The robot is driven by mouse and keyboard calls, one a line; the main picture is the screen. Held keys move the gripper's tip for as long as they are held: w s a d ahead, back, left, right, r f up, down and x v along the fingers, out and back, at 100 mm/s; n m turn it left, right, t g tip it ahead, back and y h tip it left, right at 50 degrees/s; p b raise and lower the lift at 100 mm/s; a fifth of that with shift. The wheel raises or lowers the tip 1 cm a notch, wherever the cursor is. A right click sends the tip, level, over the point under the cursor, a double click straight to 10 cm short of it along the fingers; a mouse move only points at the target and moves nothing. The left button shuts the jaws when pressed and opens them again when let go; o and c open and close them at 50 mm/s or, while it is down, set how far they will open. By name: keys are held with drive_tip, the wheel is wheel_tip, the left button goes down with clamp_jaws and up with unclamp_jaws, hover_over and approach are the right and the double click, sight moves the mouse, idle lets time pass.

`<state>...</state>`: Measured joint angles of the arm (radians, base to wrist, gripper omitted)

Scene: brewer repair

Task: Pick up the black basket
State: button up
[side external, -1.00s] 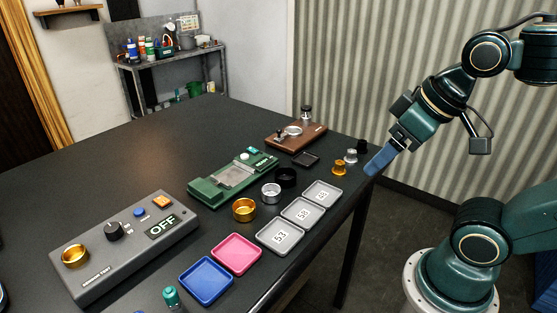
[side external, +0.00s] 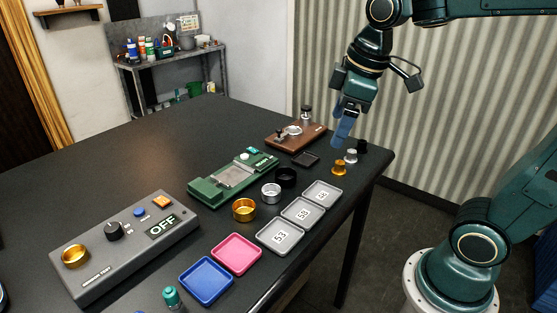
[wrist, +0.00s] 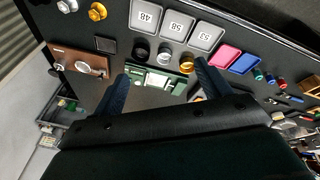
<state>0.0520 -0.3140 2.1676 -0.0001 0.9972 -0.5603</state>
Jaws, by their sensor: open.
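The black basket (side external: 286,177) is a small round dark cup on the dark table. It stands beside a silver basket (side external: 271,193) and behind the grey numbered trays. In the wrist view the black basket (wrist: 141,48) lies ahead of the fingers, nearer the left finger. My gripper (side external: 341,135) hangs above the table's right end, up and to the right of the black basket.
A gold basket (side external: 244,209), a green scale (side external: 233,178) and grey trays (side external: 280,237) crowd the black basket. A dark square pad (side external: 306,159), a brown wooden stand (side external: 296,136) and small knobs (side external: 339,167) are near.

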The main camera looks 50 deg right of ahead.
drive_tip(key=w+d+f+n+g, duration=0.2)
drive_tip(key=w+n, duration=0.2)
drive_tip(key=w, duration=0.4)
drive_tip(key=n+g, duration=0.1)
drive_tip(key=n, duration=0.3)
hover_over(286, 171)
drive_tip(key=s+a, duration=0.2)
wheel_tip(286, 171, down, 5)
drive_tip(key=shift+w+a+f, duration=0.1)
drive_tip(key=shift+w+a, duration=0.05)
drive_tip(key=shift+w, duration=0.05)
drive_tip(key=shift+f, duration=0.1)
drive_tip(key=shift+f, duration=4.2)
drive_tip(key=shift+f, duration=2.6)
